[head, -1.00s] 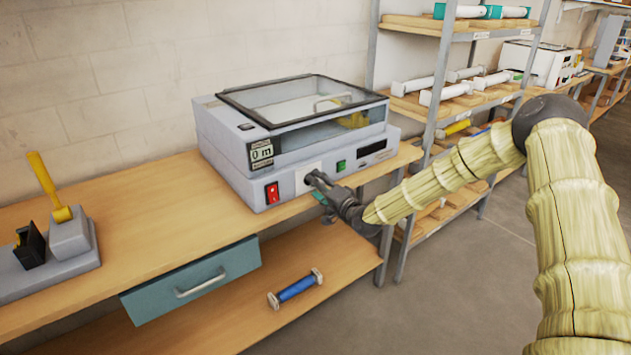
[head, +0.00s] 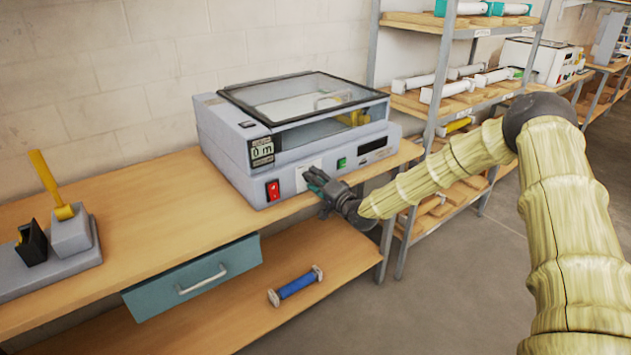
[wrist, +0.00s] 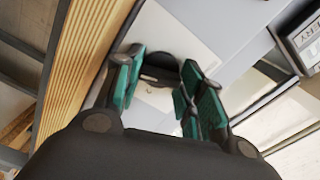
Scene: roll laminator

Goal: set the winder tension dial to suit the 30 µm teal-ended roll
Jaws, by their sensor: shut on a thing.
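The laminator (head: 225,140) sits on the wooden bench with its clear lid down and a display reading "0 m". My gripper (head: 312,178) is at its front panel, to the right of the red switch. In the wrist view, the teal fingers of my gripper (wrist: 153,85) are shut on a dark dial (wrist: 165,62) set on a white plate (wrist: 185,35). The dial's scale and setting cannot be read, and my gripper hides the dial in the head view. White rolls with teal ends (head: 508,10) lie on the rack's top shelf.
A red switch (head: 273,190) and a green button (head: 341,163) flank the dial's plate. A teal drawer (head: 190,280) stands partly out below the bench. A blue roll (head: 296,285) lies on the lower shelf. A grey stand with a yellow handle (head: 70,232) is at left.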

